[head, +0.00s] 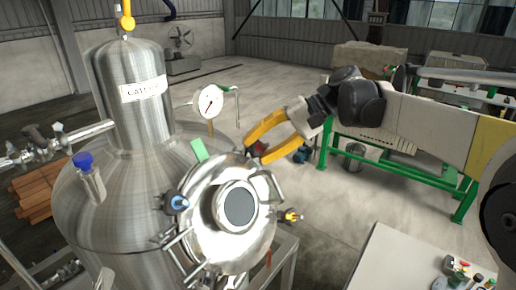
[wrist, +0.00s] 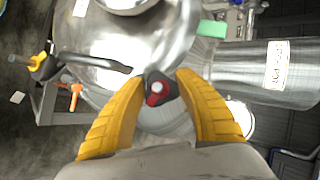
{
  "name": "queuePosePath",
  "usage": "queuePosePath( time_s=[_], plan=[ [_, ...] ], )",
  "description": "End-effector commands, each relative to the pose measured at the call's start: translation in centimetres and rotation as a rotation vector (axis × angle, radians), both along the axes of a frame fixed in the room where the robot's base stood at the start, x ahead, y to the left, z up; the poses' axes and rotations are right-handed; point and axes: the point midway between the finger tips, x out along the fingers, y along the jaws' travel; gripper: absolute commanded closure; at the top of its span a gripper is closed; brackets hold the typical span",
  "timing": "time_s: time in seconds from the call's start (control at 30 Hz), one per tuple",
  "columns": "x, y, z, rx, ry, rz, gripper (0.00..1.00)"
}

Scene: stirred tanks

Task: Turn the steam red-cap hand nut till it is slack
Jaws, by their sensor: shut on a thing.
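The red-cap hand nut (wrist: 157,91) shows in the wrist view, with a red cap, a pale centre and dark wings. It sits at the rim of the tank's round steel hatch lid. My gripper (wrist: 157,84) has its two yellow fingers on either side of the nut, with the tips against its dark wings. In the head view my gripper (head: 256,152) reaches in from the right to the upper right edge of the hatch lid (head: 201,220). The nut is mostly hidden by the fingers there.
A blue-capped nut (head: 177,203) and a yellow-and-black nut (head: 290,216) sit around the lid. A lid handle (head: 276,184) is close below my fingers. A pressure gauge (head: 210,101) stands behind the lid. A pale table (head: 385,265) is at the lower right.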

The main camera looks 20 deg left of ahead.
Motion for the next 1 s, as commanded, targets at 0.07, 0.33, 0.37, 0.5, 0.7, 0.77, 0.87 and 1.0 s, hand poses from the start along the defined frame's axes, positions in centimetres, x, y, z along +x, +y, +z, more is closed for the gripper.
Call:
queuePosePath(
  time_s=[0.07,0.33,0.37,0.5,0.7,0.77,0.87,1.0],
  plan=[
    [0.0,0.0,-0.1,-0.001,0.000,0.001,0.90],
    [0.0,0.0,0.0,0.000,0.001,-0.001,0.37],
    [0.0,0.0,0.0,0.000,0.001,-0.001,0.37],
    [0.1,-0.2,0.1,0.000,0.001,-0.001,0.37],
    [0.8,-2.5,2.0,0.000,0.001,-0.003,0.37],
    [1.1,-3.6,2.8,0.000,0.001,-0.003,0.37],
    [1.6,-5.3,4.2,0.000,0.001,-0.003,0.37],
    [2.2,-7.4,5.9,-0.001,0.002,-0.003,0.37]
  ],
)
